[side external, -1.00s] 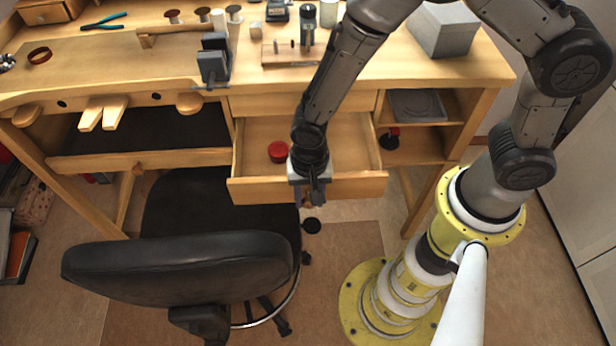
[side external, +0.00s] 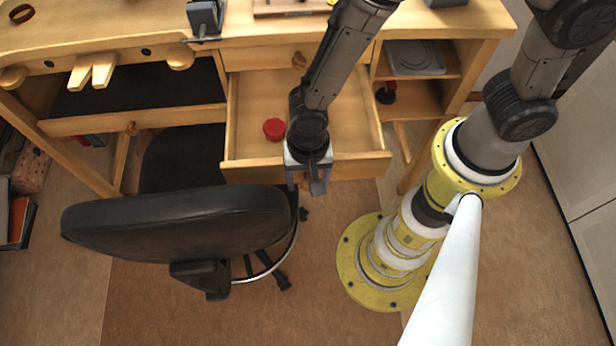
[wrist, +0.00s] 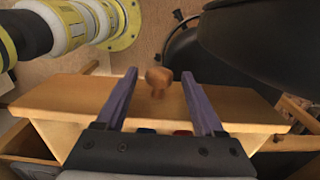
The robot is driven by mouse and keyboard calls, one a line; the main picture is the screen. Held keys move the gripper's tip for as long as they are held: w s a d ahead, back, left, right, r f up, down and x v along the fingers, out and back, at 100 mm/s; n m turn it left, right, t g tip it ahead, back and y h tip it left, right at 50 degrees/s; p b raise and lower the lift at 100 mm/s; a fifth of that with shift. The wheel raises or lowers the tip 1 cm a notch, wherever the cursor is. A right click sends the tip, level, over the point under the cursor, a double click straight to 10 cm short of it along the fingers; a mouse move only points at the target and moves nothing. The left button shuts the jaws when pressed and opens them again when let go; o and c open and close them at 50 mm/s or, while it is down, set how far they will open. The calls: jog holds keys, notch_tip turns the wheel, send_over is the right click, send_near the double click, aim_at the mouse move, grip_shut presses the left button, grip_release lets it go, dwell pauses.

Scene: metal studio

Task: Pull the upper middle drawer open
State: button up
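A wooden drawer in the middle of the bench stands pulled out, its front (side external: 360,166) facing the chair. Above it a wooden panel (side external: 255,57) with a round knob (side external: 299,61) sits flush under the bench top. My gripper (side external: 306,187) is at the open drawer's front edge, pointing down. In the wrist view my gripper's two purple fingers (wrist: 160,105) are spread, one each side of the wooden knob (wrist: 158,78) on the drawer front (wrist: 80,97). Gaps show between the knob and both fingers. The side view hides this knob behind my gripper.
A red round lid (side external: 273,128) lies inside the open drawer. A black chair (side external: 180,225) stands close in front, left of my gripper. Open shelves (side external: 410,95) are to the right. Floor is clear between the chair and my yellow base.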

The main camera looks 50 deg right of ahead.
notch_tip(320, 180, up, 14)
dwell(0.6)
jog(key=shift+f, duration=0.1)
jog(key=w+d+r+m+t+y, duration=0.1)
jog(key=w+d+r+m+t, duration=0.25)
jog(key=d+r, duration=1)
jog(key=s+d+r+n+t+h, duration=0.1)
jog(key=s+d+n+t, duration=0.1)
jog(key=s+d+n, duration=0.7)
jog(key=s+n, duration=0.1)
jog(key=n, duration=0.2)
jog(key=shift+s+r, duration=0.2)
jog(key=shift+r, duration=0.05)
